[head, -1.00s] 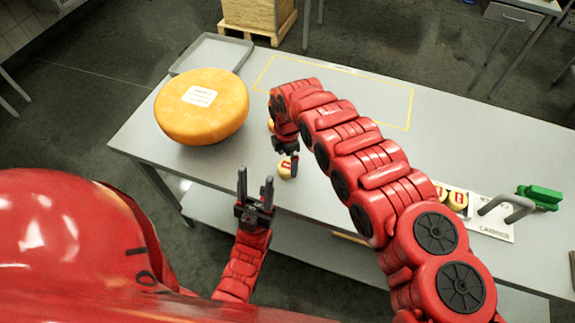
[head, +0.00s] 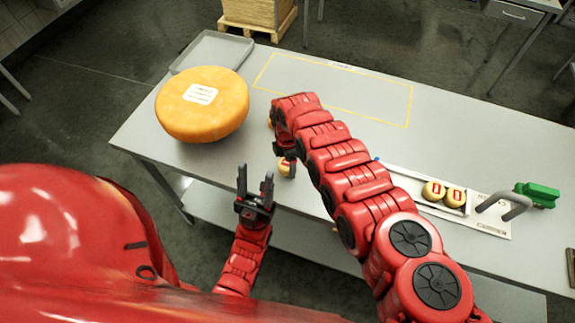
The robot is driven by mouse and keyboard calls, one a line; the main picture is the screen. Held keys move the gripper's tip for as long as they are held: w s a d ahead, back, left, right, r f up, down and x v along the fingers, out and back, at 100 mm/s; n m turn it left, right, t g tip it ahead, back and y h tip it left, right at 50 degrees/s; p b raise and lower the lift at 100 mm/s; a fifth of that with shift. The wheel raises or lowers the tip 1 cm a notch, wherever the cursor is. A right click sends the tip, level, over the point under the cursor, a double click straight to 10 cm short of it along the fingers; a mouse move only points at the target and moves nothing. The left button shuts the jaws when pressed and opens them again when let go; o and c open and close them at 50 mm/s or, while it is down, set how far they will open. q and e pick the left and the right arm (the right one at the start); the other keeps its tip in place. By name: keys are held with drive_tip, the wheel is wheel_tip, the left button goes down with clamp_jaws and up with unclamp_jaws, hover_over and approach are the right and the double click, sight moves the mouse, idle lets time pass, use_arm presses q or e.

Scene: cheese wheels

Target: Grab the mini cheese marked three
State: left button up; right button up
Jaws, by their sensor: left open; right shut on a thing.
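A small round mini cheese (head: 284,170) with a red mark shows at the tip of my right gripper (head: 287,160), near the table's front edge. My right gripper is shut on it; its number is too small to read and the arm partly hides the fingers. My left gripper (head: 255,182) is open and empty, in front of the table edge. Two mini cheeses (head: 443,194) with red marks sit in the white carrier (head: 489,224) at right; their numbers are not legible.
A large orange cheese wheel (head: 215,118) with a white label stands at the table's left. A grey tray (head: 240,48) lies behind it. A yellow outlined area (head: 345,95) is clear. A green object (head: 538,195) lies by the carrier's grey handle (head: 510,200).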

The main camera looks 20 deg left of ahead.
drive_tip(key=c, duration=0.3)
